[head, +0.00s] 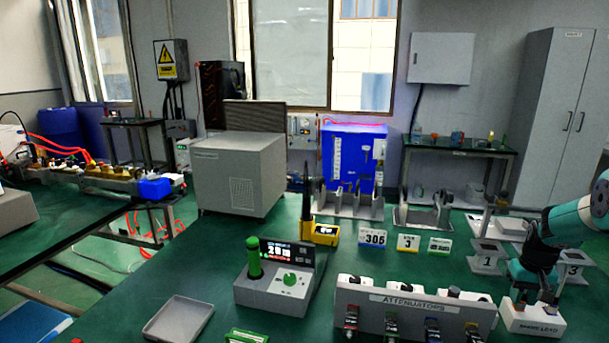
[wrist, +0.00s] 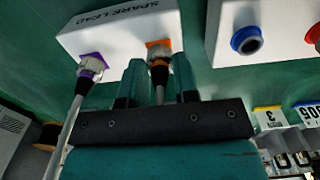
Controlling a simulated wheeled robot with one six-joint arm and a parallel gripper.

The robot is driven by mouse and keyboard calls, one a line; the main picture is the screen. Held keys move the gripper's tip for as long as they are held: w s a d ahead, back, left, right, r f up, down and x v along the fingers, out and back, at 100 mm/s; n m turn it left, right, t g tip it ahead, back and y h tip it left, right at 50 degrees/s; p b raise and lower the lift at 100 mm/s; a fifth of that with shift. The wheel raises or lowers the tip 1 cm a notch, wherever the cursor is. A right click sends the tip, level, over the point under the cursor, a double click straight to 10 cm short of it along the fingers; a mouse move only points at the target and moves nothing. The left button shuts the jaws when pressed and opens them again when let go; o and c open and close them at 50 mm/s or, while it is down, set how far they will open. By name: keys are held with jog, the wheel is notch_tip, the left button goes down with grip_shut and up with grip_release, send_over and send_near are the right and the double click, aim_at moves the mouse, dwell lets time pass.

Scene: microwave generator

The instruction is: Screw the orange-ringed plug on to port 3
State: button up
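The orange-ringed plug (wrist: 158,58) sits upright at the white SPARE LEAD box (wrist: 118,25). The box also shows in the head view (head: 530,318), at the lower right. My gripper (wrist: 158,88) has one finger on each side of this plug, with a narrow gap showing; it looks open. In the head view my gripper (head: 534,292) is low over the box and hides most of the plugs. A purple-ringed plug (wrist: 91,66) with a grey cable sits left of it in the wrist view.
A grey-white block with a blue-ringed socket (wrist: 247,40) and a red-ringed one stands nearby in the wrist view. The ATTENUATORS block (head: 410,312) stands left of the SPARE LEAD box. A yellow card marked 3 (head: 408,242) and a numbered stand (head: 487,252) are farther back.

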aim_at(525, 293)
grip_shut()
jog(key=shift+r, duration=0.15)
jog(key=shift+r+p, duration=1.75)
jog(key=shift+r, duration=1.15)
jog(key=shift+s+d+f, duration=0.15)
jog(key=shift+s+d, duration=0.55)
jog(key=shift+s, duration=0.35)
jog(key=shift+s+d+f, duration=0.1)
jog(key=shift+s+d, duration=0.6)
jog(key=shift+s, duration=0.35)
jog(key=shift+s+d+f+p, duration=0.15)
jog(key=shift+s+d, duration=0.55)
jog(key=shift+s, duration=0.35)
jog(key=shift+s+d+f+p, duration=0.15)
jog(key=shift+s+d, duration=0.5)
jog(key=shift+s, duration=0.35)
jog(key=shift+s+r, duration=0.1)
